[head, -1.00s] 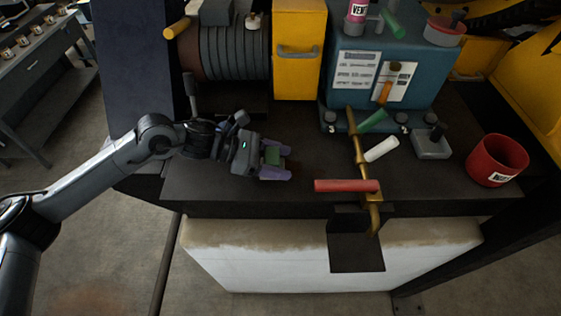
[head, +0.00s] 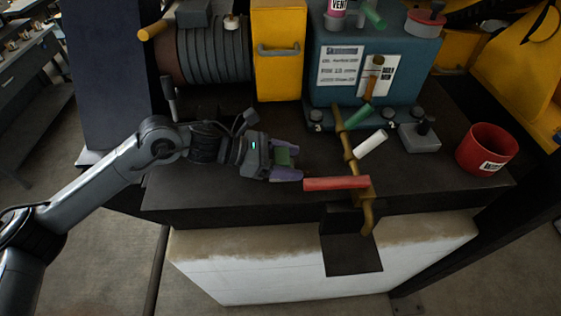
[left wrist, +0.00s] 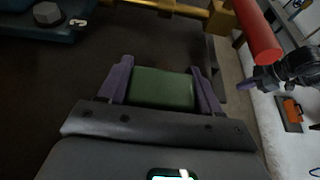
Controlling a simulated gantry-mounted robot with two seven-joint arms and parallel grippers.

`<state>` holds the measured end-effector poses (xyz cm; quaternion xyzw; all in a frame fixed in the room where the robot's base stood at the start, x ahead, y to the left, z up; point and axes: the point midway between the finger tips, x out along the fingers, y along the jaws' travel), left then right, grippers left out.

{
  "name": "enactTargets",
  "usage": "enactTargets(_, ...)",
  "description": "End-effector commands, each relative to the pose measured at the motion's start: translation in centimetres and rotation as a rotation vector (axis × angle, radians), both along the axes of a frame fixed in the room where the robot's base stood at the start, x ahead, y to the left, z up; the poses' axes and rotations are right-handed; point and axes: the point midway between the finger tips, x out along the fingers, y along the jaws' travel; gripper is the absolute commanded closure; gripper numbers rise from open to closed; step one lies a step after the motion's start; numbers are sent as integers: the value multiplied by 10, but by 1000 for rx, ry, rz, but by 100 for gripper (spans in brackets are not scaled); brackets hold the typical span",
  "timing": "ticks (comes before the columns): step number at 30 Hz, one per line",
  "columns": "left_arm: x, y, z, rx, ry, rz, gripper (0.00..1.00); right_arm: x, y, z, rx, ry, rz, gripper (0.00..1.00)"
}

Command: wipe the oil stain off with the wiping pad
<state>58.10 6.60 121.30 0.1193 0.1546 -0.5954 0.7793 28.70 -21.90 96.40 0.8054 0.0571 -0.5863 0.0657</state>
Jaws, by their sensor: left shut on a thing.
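My left gripper (head: 287,164) has purple fingers and is shut on the green wiping pad (head: 283,156). It is low over the dark bench top, with its fingertips close to the left end of the red-handled lever. In the left wrist view the pad (left wrist: 163,88) sits between the two fingers. I cannot make out the oil stain now; the gripper and pad may cover it. Whether the pad touches the bench is unclear. At the right of the left wrist view, a dark gripper with a purple finger (left wrist: 246,86) shows, seemingly my right one; its opening is unclear.
A brass pipe with a red handle (head: 336,184), a white handle (head: 370,142) and a green handle (head: 357,116) stands right of the gripper. A blue box (head: 400,55), yellow block (head: 280,80) and ribbed drum (head: 205,55) line the back. A red mug (head: 487,150) stands at right.

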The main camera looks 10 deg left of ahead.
Motion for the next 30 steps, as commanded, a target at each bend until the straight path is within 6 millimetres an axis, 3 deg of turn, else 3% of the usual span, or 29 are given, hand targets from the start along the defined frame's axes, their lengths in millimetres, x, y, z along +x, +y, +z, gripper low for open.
enactTargets(30, 14, -52, 2, 0, 1, 0, 70, 0, 2, -27, 9, 0, -6, 100)
